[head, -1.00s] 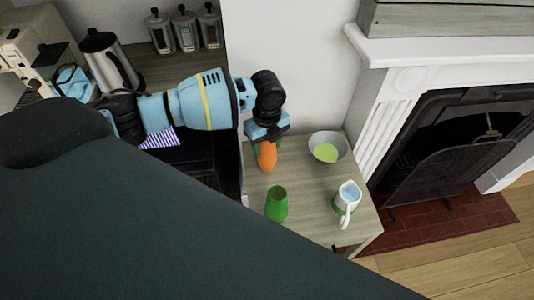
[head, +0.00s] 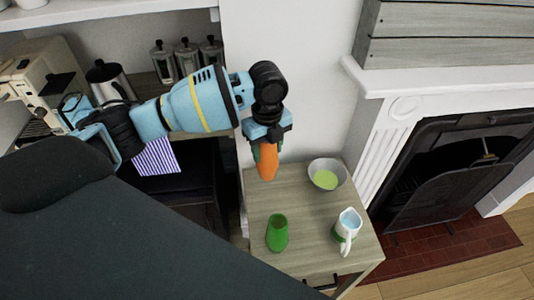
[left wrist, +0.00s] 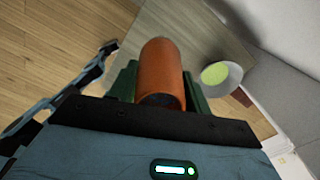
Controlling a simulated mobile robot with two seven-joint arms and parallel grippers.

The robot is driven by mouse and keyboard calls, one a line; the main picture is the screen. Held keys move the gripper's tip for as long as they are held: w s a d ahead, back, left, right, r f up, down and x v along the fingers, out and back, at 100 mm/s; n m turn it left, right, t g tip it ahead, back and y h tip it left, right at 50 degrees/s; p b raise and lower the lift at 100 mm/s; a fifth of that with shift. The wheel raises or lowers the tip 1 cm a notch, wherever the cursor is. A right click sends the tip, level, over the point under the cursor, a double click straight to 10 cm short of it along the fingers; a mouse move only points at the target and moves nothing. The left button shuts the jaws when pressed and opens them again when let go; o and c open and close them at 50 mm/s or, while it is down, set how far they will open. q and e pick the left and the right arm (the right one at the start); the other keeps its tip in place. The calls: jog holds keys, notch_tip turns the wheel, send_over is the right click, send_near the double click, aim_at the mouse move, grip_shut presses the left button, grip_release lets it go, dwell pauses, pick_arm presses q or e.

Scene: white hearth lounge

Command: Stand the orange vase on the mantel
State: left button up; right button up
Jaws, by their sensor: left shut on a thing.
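The orange vase (head: 268,161) hangs from my left gripper (head: 266,146) over the back left part of the small wooden table (head: 310,222). In the left wrist view the vase (left wrist: 161,72) sits between the two green fingers of my left gripper (left wrist: 160,88), which is shut on it. Whether the vase's lower end touches the table is hard to tell; it looks slightly above it. The white mantel (head: 440,78) is at the upper right, above the fireplace, well to the right of the vase. My right gripper is not in view.
A grey bowl (head: 327,174) with green inside, a green vase (head: 277,233) and a white jug (head: 347,228) stand on the table. A kettle (head: 108,80) and several canisters (head: 187,58) stand on the left counter. Grey boards (head: 450,35) rise behind the mantel.

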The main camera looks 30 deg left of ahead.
aim_at(266, 170)
pick_arm(q)
jog(key=shift+r, duration=0.1)
jog(key=s+n, duration=0.1)
jog(key=n, duration=0.1)
jog(key=r+n, duration=0.1)
jog(key=n, duration=0.1)
jog(key=s+d+n, duration=0.1)
jog(key=n, duration=0.1)
jog(key=shift+s+r, duration=0.3)
jog(key=shift+s, duration=0.05)
jog(key=s+d+r+n, duration=0.1)
jog(key=s+r+n, duration=0.1)
jog(key=s+n, duration=0.3)
jog(key=s+d+r+n+p, duration=0.1)
jog(key=s+n, duration=0.3)
jog(key=n, duration=0.9)
jog(key=shift+s+r, duration=0.35)
jog(key=shift+r, duration=0.2)
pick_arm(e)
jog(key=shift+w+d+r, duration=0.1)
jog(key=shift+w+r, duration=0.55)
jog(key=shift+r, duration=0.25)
